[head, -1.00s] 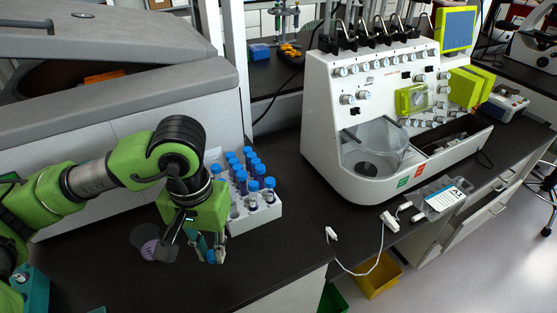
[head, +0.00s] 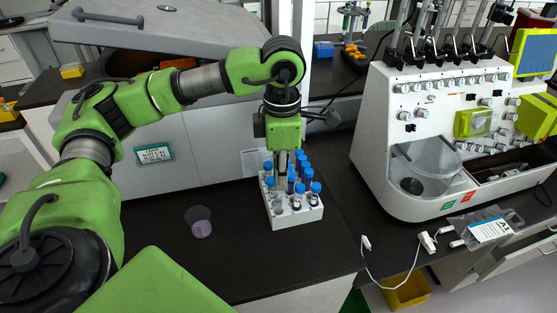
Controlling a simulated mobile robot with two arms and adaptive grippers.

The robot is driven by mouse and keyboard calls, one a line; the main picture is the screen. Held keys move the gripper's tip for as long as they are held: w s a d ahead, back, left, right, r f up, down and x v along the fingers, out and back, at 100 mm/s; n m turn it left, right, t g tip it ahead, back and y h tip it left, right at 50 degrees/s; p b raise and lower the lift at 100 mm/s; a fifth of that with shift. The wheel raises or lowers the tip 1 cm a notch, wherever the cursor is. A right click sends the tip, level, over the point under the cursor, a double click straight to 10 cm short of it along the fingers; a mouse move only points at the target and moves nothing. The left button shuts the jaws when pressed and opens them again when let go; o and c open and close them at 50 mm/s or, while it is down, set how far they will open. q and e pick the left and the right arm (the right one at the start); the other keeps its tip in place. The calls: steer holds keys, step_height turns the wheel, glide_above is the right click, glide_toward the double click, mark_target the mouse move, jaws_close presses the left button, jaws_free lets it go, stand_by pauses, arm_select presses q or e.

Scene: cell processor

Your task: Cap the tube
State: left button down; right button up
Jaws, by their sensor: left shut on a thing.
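A white rack (head: 297,220) stands on the black bench and holds several tubes with blue caps (head: 315,187). A tube without a visible cap (head: 278,204) stands at the rack's front left. My left gripper (head: 283,172) points down over the rack's left part, among the tube tops. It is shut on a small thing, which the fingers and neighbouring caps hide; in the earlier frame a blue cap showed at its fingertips. I cannot tell whether it touches a tube. My right gripper is not in view.
A small cup with purple contents (head: 200,224) stands on the bench left of the rack. A large white cell processor (head: 420,150) stands at the right, with a white cable (head: 385,270) before it.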

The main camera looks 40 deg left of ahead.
arm_select(q)
steer(key=shift+w+a+r+n, duration=0.15)
steer(key=shift+a+r+n, duration=0.1)
steer(key=shift+n, duration=0.3)
steer(key=shift+w+a+r+n, duration=0.1)
steer(key=shift+a+r+n, duration=0.1)
steer(key=shift+n, duration=0.35)
steer(key=shift+f+n, duration=0.15)
steer(key=shift+n, duration=0.15)
steer(key=shift+f+b, duration=1.05)
steer(key=shift+f, duration=1.05)
steer(key=shift+f, duration=0.1)
